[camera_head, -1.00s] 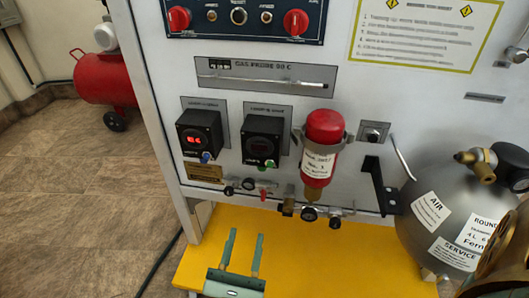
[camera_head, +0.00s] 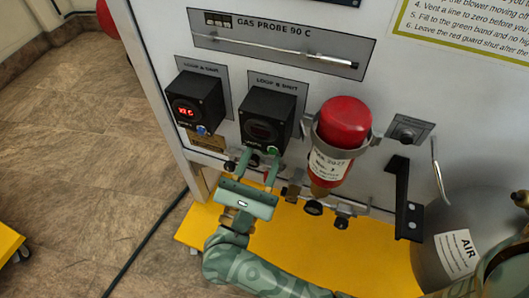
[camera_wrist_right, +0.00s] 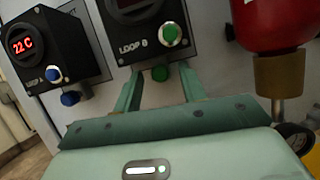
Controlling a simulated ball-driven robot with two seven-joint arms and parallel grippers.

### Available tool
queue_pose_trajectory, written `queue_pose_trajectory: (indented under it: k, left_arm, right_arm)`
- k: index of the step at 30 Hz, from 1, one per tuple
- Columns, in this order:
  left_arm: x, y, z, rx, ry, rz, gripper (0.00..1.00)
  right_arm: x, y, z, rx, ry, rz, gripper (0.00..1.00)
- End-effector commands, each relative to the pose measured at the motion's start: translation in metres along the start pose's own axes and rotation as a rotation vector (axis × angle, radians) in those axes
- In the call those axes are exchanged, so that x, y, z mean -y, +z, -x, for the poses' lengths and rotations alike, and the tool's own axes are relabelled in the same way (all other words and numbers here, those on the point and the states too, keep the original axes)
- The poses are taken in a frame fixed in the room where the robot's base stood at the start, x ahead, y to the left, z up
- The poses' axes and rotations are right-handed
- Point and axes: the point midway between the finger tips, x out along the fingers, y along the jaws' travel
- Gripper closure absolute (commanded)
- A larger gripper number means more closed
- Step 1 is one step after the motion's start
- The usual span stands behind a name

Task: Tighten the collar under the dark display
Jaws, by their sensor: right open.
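The dark display (camera_head: 264,130) is the unlit black box marked LOOP B, with a green button on its front in the right wrist view (camera_wrist_right: 170,34). A green collar (camera_wrist_right: 160,73) sits just under that box. My right gripper (camera_head: 257,160) is open below the box, its two green fingers pointing up at the panel. In the right wrist view the fingers (camera_wrist_right: 158,86) stand left and right of the collar, apart from it as far as I can see. In the head view the collar is hard to make out between the fingertips. My left gripper is not in view.
A lit display (camera_head: 183,111) with a blue collar (camera_wrist_right: 70,98) is to the left. A red bottle (camera_head: 343,122) in a clamp stands close on the right, with brass fittings and gauges (camera_head: 313,207) below. A yellow shelf (camera_head: 340,245) lies underneath; a grey tank is at right.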

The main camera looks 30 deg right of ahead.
Motion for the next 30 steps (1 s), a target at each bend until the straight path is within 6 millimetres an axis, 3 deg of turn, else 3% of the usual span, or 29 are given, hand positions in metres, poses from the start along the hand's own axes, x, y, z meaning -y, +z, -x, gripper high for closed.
queue_pose_trajectory:
  k: [2, 6, 7, 21, 22, 24, 30]
  left_arm:
    - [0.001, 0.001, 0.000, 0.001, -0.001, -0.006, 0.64]
    - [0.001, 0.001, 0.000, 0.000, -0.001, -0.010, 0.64]
    - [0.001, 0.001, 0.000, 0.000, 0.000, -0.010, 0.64]
    - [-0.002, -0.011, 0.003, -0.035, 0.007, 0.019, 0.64]
    - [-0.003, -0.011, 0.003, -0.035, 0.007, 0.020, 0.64]
    - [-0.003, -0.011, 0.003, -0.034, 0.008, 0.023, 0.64]
    - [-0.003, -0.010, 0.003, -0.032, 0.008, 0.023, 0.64]
  right_arm:
    - [0.000, 0.000, 0.000, 0.000, 0.000, 0.000, 0.59]
    - [0.000, 0.000, 0.000, 0.000, 0.000, 0.000, 0.98]
    - [0.000, 0.000, 0.000, 0.000, 0.000, 0.000, 1.00]
    - [-0.001, 0.000, 0.000, 0.000, -0.047, -0.115, 1.00]
    - [-0.001, 0.000, 0.000, 0.000, -0.047, -0.115, 0.72]
    - [-0.001, 0.000, 0.000, 0.000, -0.047, -0.115, 0.59]
    - [-0.001, 0.000, 0.000, 0.000, -0.048, -0.115, 0.59]
